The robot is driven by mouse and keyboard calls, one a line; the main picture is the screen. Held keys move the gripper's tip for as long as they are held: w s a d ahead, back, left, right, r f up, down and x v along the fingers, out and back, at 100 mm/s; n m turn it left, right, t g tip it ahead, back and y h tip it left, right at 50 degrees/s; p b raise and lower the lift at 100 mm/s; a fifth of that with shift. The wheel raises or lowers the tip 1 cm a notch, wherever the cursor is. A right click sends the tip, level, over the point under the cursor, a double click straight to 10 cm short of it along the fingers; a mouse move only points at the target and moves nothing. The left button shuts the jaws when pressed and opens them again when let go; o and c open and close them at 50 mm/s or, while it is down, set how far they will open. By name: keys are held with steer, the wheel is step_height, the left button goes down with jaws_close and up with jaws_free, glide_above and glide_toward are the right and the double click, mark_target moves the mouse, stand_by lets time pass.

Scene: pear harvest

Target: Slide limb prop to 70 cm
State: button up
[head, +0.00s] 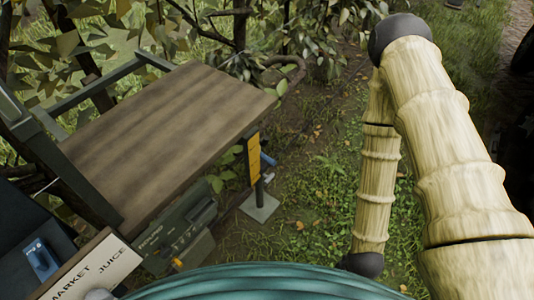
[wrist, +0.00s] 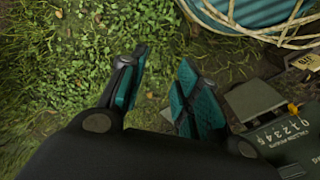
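What looks like the limb prop (head: 254,160) stands upright at the right end of the wooden tabletop in the head view. The scale marks are too small to read. My gripper (wrist: 163,65) shows in the wrist view with its two teal-padded fingers apart and only grass between them. It is pointed at the ground and empty. I cannot make out the prop in the wrist view.
The wooden tabletop (head: 165,122) fills the left. A green box with dials (head: 178,232), a "MARKET / JUICE" sign (head: 92,272) and a blue item (head: 41,260) lie near its front. Leafy branches (head: 300,30) hang behind. Grass right of the prop is clear up to my arm.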

steer(key=w+a+f+n+t+y+b, duration=0.1)
steer(key=w+a+f+t+b, duration=0.1)
steer(key=w+f+b, duration=0.4)
steer(key=w+a+f+n+t+y+b, duration=0.1)
steer(key=w+f+t+b, duration=0.15)
steer(key=w, duration=0.55)
steer(key=n+t+y+b, duration=0.6)
steer(key=n+y+b, duration=0.55)
steer(key=b, duration=1.75)
glide_toward(267, 160)
steer(key=shift+y, duration=0.45)
steer(key=b+x, duration=0.1)
steer(key=x, duration=0.2)
steer(key=f+b+x, duration=0.1)
steer(key=b+x, duration=0.1)
steer(key=x, duration=0.2)
steer(key=w+b+x, duration=0.1)
steer(key=x, duration=0.2)
steer(key=shift+w+d+f, duration=0.1)
steer(key=shift+d+f, duration=0.05)
steer(key=shift+f, duration=0.1)
jaws_close()
